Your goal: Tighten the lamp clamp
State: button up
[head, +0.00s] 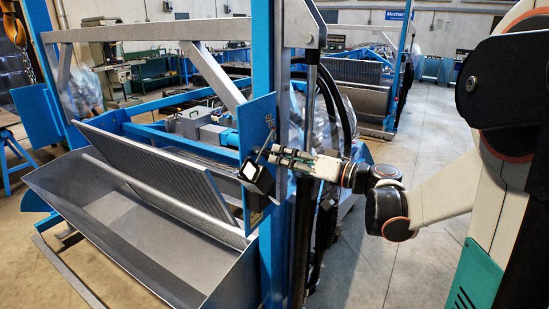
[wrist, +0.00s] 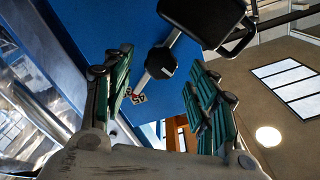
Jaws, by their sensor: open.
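The lamp is a small black box with a white face (head: 250,171), mounted at the blue plate on the frame's upright. It also shows as a black block with a bracket at the top of the wrist view (wrist: 200,14). A dark round knob on a pale rod (wrist: 161,63), seemingly part of the clamp, lies ahead of the fingers. My gripper (head: 275,156) reaches in from the right, close to the lamp. In the wrist view my gripper (wrist: 163,58) is open, a green-padded finger on each side of the knob's line. Whether either finger touches it I cannot tell.
The blue upright (head: 272,240) and dark hoses (head: 345,115) stand close around my gripper. A grey metal trough (head: 150,245) lies to the left. Clear floor (head: 395,255) shows to the right. A numbered sticker (wrist: 136,97) is on the blue plate.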

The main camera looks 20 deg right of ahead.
aim_at(269, 154)
jog(key=shift+x, duration=1.8)
jog(key=c, duration=1.1)
